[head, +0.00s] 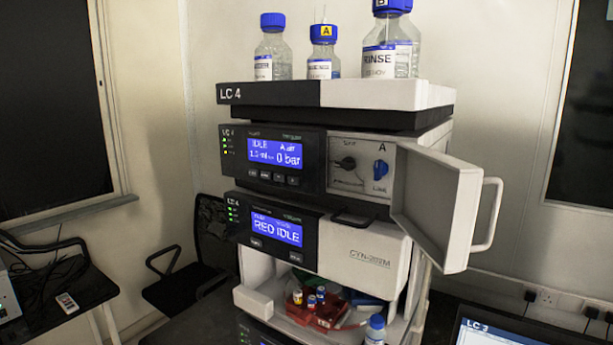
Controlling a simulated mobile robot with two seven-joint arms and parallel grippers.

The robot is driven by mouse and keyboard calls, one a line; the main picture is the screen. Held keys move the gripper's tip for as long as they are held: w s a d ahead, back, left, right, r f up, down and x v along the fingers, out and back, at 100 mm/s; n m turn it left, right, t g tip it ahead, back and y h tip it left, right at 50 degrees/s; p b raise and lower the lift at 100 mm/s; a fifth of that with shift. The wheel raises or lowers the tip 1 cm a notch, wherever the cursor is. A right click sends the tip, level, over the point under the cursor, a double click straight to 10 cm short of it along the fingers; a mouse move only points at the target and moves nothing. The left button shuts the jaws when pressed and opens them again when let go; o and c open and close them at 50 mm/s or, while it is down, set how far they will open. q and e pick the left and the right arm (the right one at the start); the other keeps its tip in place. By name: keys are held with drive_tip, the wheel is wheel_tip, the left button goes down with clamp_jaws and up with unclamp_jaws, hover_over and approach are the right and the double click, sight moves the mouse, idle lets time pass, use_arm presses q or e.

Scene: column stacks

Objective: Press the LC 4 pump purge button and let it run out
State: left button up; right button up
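The LC 4 stack (265,95) stands in the middle of the head view. Its pump module (315,160) has a blue display (275,154) that reads IDLE, A air and 0 bar. A row of small buttons (265,176) sits under the display; their labels are too small to read, so I cannot tell which is purge. Neither of my grippers is in view.
Several blue-capped bottles (272,50) stand on the top tray (388,95). A lower module (360,250) reads RED IDLE. The open door's handle (490,215) sticks out to the right. A screen (495,335) is at bottom right, a chair (180,290) at left.

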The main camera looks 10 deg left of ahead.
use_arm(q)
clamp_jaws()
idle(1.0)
